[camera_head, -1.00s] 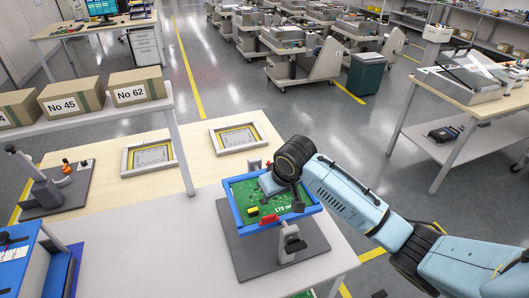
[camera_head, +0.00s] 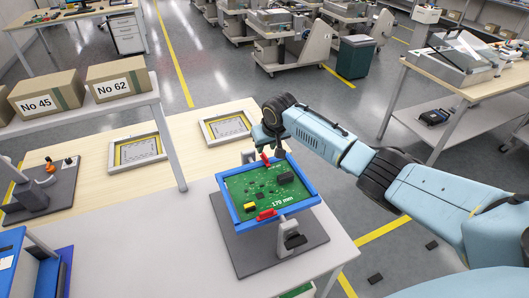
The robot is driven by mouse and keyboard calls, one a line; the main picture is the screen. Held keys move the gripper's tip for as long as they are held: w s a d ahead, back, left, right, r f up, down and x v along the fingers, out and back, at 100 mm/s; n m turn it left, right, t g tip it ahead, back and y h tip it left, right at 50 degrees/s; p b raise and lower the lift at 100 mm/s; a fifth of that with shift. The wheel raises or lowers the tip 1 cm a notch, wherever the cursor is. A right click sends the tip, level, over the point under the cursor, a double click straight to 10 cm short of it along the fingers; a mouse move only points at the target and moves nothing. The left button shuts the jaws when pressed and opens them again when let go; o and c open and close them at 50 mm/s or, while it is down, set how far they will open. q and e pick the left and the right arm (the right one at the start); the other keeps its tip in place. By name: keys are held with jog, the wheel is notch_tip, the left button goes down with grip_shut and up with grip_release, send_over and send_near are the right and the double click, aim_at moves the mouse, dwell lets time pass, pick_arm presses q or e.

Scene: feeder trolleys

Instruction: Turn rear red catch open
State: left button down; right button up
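A green circuit board (camera_head: 270,188) sits in a blue frame (camera_head: 232,208) on a grey stand. The rear red catch (camera_head: 265,158) is a small red piece at the frame's far edge, pointing up and to the left. The front red catch (camera_head: 266,215) lies along the near edge. My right gripper (camera_head: 277,153) points down at the far edge, close beside the rear catch. I cannot tell whether it touches the catch, and its fingers are too small and dark to judge. My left gripper is out of view.
The grey base plate (camera_head: 246,258) stands on a pale table. Two framed panels (camera_head: 138,151) lie behind and to the left. Boxes No 45 (camera_head: 46,103) and No 62 (camera_head: 119,80) stand on a raised shelf. A dark holder (camera_head: 43,192) is at far left.

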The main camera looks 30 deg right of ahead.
aim_at(264, 153)
jog(key=shift+b+x, duration=0.45)
jog(key=shift+x, duration=1.9)
jog(key=shift+r, duration=0.1)
grip_shut()
